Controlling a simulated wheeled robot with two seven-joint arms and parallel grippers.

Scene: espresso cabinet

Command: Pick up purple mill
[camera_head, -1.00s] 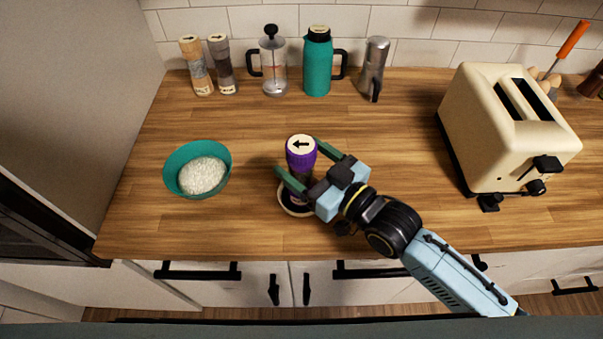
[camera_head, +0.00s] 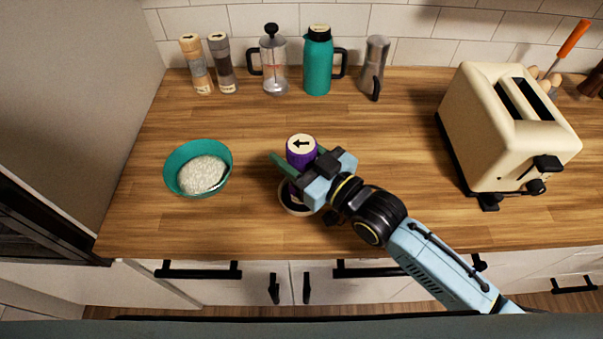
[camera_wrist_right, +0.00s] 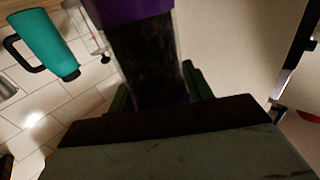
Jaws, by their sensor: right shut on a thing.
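The purple mill (camera_head: 301,149) stands upright on the counter, with a cream top that bears a black arrow. My right gripper (camera_head: 296,168) is shut on the mill's body, with one green finger on each side. In the right wrist view the mill (camera_wrist_right: 146,55) shows a dark, see-through middle between purple parts, close in front of my right gripper (camera_wrist_right: 160,95). A small dark dish with a light rim (camera_head: 291,208) lies at the mill's foot, partly hidden by my gripper. I cannot tell whether the mill stands in it or behind it. My left gripper is not in view.
A cream toaster (camera_head: 478,120) stands to the right. Along the back wall are two other mills (camera_head: 222,65), a French press (camera_head: 274,66), a teal jug (camera_head: 318,68) and a metal pot (camera_head: 374,66). Counter between is clear.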

